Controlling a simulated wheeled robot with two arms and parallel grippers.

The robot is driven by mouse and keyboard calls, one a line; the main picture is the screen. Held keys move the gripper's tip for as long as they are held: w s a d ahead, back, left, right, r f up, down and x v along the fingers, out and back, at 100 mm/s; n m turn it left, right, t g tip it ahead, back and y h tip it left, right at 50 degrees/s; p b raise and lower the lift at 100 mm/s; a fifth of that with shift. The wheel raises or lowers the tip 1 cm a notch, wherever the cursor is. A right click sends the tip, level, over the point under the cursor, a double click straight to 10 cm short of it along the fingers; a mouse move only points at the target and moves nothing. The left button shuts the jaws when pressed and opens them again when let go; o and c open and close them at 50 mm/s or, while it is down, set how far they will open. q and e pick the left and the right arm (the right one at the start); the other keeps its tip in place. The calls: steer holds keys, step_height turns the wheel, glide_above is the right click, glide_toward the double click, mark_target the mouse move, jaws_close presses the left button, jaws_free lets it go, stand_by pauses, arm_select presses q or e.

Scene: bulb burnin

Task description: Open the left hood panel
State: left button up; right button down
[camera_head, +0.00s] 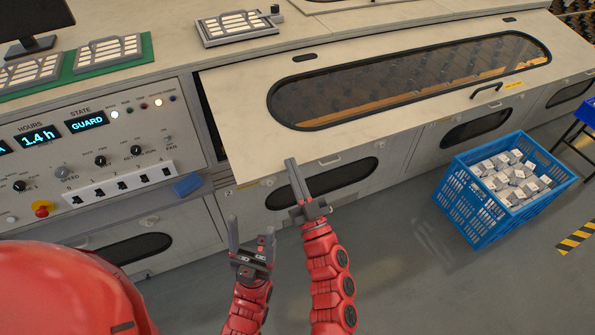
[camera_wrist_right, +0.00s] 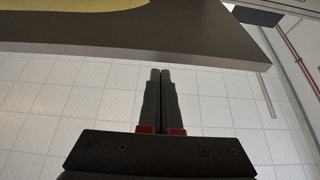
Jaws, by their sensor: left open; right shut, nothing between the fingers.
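The hood panel (camera_head: 240,110), cream with a long oval window (camera_head: 400,85), slopes across the bench front in the head view. A black handle (camera_head: 487,89) sits near its right end. A dark gap shows along its left edge. My right gripper (camera_head: 290,162) is shut and empty, its fingertips overlapping the panel's lower edge near the left end. In the right wrist view, the shut fingers (camera_wrist_right: 160,75) point at a dark panel edge (camera_wrist_right: 150,48), with ceiling tiles behind; contact cannot be told. My left gripper (camera_head: 251,230) is open and empty, lower and further left.
A control console (camera_head: 85,150) with displays, knobs and switches stands at left. A blue crate (camera_head: 470,205) of small white boxes stands on the floor at right. Bulb trays (camera_head: 238,28) lie on the bench top. Grey floor (camera_head: 400,270) is clear in front.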

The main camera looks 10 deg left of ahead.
steer(key=shift+f, duration=0.5)
step_height(320, 180, down, 6)
steer(key=w+t+y+b, duration=0.1)
steer(key=b, duration=0.9)
steer(key=shift+w+a+f, duration=0.15)
steer(key=shift+a, duration=0.3)
